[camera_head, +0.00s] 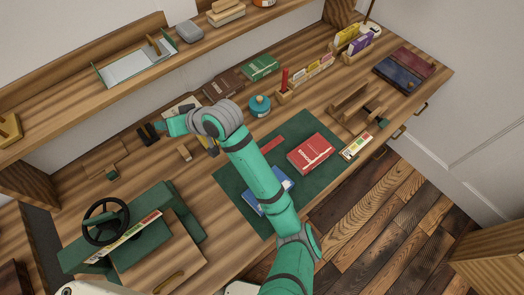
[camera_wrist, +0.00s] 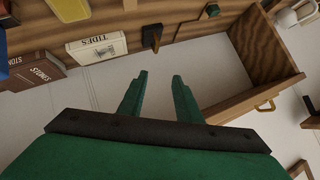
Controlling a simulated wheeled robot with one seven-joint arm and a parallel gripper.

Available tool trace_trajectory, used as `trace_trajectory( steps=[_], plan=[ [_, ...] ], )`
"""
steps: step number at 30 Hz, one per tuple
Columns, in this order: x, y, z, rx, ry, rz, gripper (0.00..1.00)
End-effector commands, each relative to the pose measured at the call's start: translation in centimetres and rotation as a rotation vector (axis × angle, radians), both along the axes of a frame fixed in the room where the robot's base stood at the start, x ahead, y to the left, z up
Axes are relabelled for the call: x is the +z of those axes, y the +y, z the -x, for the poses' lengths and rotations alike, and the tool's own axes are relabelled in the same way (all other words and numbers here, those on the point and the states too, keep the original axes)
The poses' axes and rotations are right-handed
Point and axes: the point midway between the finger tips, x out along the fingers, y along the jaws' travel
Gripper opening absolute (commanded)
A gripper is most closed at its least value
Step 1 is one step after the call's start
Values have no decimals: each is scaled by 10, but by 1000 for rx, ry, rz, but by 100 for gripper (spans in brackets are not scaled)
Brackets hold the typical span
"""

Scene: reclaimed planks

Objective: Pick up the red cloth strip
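A flat, narrow red strip (camera_head: 272,145), which looks like the red cloth strip, lies on the dark green mat (camera_head: 232,180) at its upper edge, to the right of my forearm. A red book (camera_head: 311,153) lies on the mat to the strip's lower right. My gripper (camera_head: 163,127) is up and left of the strip, well away from it, pointing left. In the wrist view my gripper (camera_wrist: 158,80) has its two fingers apart with nothing between them. The strip does not show in the wrist view.
A blue book (camera_head: 268,192) lies partly under my arm. A teal round pot (camera_head: 260,105) and a card rack (camera_head: 310,76) stand behind the mat. The wrist view shows a book marked TIDES (camera_wrist: 97,48) and a wooden drawer-like box (camera_wrist: 265,60).

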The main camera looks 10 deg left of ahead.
Motion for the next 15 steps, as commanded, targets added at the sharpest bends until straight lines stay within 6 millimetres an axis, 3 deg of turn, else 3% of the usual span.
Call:
trace_trajectory(
  steps=[5,10,15],
  plan=[
    [-25,-40,-1,90,20,267,31],
    [-47,-101,-5,138,61,542,31],
    [-57,-164,-10,150,106,781,31]
  ],
)
